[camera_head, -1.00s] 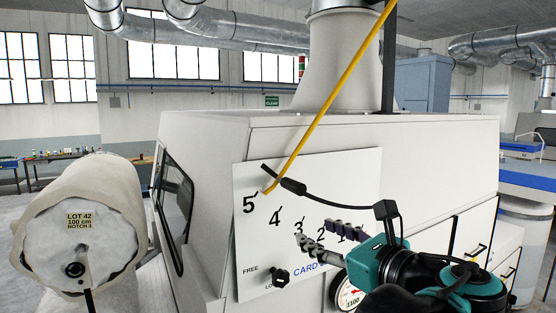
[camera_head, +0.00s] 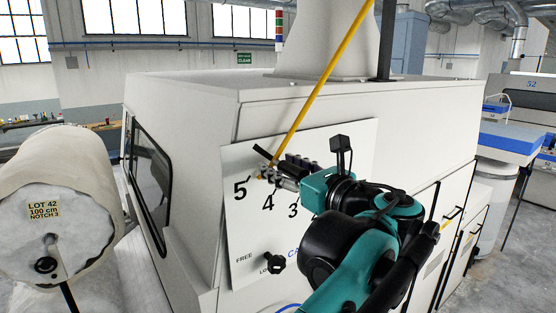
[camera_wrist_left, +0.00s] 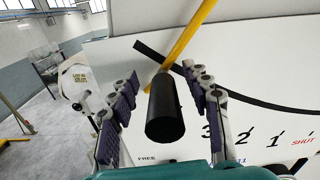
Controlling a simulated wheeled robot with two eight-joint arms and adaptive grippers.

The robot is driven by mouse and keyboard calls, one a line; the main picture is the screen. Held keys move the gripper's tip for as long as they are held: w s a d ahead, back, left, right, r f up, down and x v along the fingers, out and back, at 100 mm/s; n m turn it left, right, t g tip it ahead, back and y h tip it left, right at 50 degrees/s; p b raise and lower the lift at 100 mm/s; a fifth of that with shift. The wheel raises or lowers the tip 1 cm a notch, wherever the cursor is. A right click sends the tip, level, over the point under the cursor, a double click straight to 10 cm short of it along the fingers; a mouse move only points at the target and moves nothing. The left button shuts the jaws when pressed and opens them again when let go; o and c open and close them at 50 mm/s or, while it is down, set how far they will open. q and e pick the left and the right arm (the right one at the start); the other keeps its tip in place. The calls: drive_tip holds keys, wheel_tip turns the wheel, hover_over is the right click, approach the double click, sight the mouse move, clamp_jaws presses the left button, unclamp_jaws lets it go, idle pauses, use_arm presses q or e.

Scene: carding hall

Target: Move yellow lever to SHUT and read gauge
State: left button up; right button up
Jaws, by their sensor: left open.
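The yellow lever (camera_head: 322,72) slants down across the white panel (camera_head: 240,225), its lower end beside the 5. It also shows in the left wrist view (camera_wrist_left: 190,45). Its black grip (camera_wrist_left: 165,108) sticks out toward the wrist camera, between the spread fingers of my left gripper (camera_wrist_left: 162,76). I see gaps on both sides of the grip. The red SHUT mark (camera_wrist_left: 303,141) is at the right of the scale. The gauge is hidden behind my left arm. My right gripper is out of view.
A black knob (camera_head: 274,262) stands out from the panel near FREE. A large roll labelled LOT 42 (camera_head: 55,215) is at the left. A dark window (camera_head: 148,190) is on the machine's left side, and cabinet doors with handles (camera_head: 452,214) are at the right.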

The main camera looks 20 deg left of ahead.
use_arm(q)
drive_tip(key=shift+w+a, duration=0.2)
drive_tip(key=shift+a, duration=0.1)
drive_tip(key=shift+d, duration=0.1)
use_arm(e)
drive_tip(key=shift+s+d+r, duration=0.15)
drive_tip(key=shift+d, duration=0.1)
use_arm(q)
drive_tip(key=shift+c, duration=0.4)
